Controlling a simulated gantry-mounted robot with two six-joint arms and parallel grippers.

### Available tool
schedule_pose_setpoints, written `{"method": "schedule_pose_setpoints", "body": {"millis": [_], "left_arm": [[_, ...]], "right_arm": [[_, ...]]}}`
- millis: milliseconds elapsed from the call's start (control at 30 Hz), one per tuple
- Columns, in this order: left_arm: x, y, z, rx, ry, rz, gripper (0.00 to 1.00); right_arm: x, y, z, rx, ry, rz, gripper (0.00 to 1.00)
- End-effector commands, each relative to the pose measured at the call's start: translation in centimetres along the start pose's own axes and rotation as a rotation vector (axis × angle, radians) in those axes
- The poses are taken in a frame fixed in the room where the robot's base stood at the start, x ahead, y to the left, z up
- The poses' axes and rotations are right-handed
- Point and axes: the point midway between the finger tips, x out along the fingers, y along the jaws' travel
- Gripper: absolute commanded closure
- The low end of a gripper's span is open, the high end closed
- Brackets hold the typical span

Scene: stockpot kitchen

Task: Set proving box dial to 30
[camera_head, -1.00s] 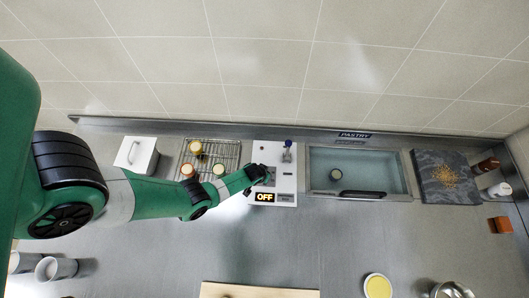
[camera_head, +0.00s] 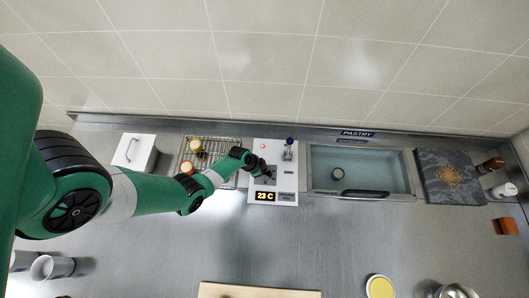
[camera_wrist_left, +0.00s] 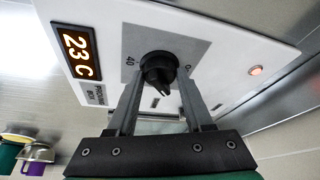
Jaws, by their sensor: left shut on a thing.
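The proving box panel (camera_head: 287,184) is white and stands at the back of the counter, left of the basin. Its display (camera_head: 265,196) reads 23 C, and the same reading shows in the left wrist view (camera_wrist_left: 76,52). The black dial (camera_wrist_left: 158,68) sits on a grey plate, with a 40 mark beside it. In the left wrist view my left gripper (camera_wrist_left: 160,82) has one finger on each side of the dial and is shut on it. In the head view the gripper (camera_head: 267,173) hides the dial. My right gripper is not in view.
A wire rack (camera_head: 227,150) with several jars and a white box (camera_head: 135,150) stand left of the panel. A water basin (camera_head: 358,168) and a dark slab (camera_head: 450,180) lie to its right. A small light (camera_wrist_left: 256,71) glows on the panel.

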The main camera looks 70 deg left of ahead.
Motion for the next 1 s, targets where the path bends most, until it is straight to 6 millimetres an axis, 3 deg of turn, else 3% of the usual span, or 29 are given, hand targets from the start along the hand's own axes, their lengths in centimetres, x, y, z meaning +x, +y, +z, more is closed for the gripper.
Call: {"method": "schedule_pose_setpoints", "body": {"millis": [400, 900, 933, 1000], "left_arm": [[0.08, -0.12, 0.1, 0.175, -0.003, 0.07, 1.0], [0.08, -0.11, 0.13, 0.195, -0.004, 0.078, 1.0], [0.08, -0.11, 0.14, 0.195, -0.004, 0.078, 0.47], [0.08, -0.11, 0.13, 0.194, -0.004, 0.078, 0.34]], "right_arm": [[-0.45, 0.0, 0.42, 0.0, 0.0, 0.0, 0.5], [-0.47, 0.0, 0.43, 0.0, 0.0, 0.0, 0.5], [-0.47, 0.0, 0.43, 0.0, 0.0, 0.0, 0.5], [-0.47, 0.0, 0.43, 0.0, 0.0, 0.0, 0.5]]}}
